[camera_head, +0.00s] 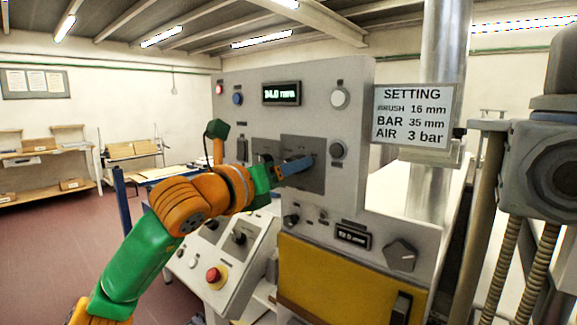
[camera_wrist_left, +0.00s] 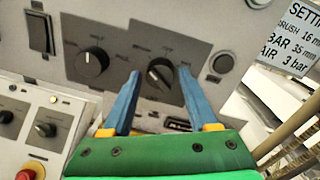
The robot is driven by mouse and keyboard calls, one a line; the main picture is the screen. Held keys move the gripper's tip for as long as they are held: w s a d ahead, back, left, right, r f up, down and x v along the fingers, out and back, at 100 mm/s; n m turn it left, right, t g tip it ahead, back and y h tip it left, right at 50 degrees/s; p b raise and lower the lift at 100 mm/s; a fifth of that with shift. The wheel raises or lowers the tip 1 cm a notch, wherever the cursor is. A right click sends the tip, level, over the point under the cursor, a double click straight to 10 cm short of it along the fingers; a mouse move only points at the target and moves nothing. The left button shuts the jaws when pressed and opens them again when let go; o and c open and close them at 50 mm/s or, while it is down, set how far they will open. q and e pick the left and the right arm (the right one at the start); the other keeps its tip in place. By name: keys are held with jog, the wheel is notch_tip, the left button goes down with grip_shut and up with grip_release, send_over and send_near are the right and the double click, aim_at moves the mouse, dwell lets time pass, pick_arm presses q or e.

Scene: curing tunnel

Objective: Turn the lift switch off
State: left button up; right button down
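My left gripper (camera_head: 293,166) is at the upright grey panel, and its blue fingers show in the left wrist view (camera_wrist_left: 160,72). They are open, one on each side of a dark rotary switch (camera_wrist_left: 160,74) on a dark grey plate. I cannot tell whether they touch it. This switch's handle is tilted, and the gripper hides it in the head view. A second dark rotary knob (camera_wrist_left: 92,62) is left of the fingers, on its own plate. The labels are too small to read, so I cannot tell for sure which one is the lift switch. My right gripper is not in view.
A rocker switch (camera_wrist_left: 39,34) is left of the knobs, and a round grey button (camera_wrist_left: 222,63) is to the right. A sloped console with a red emergency button (camera_head: 216,277) stands below left. A setting sign (camera_head: 414,115) is at right, beside a metal column (camera_head: 440,60).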

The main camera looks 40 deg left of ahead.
pick_arm(q)
grip_shut()
jog(key=shift+m, duration=0.4)
jog(key=m+b, duration=0.1)
jog(key=m, duration=0.9)
jog(key=shift+t+b, duration=0.3)
jog(key=shift+o, duration=1.7)
grip_release()
jog(key=shift+o, duration=0.2)
jog(key=shift+w, duration=0.1)
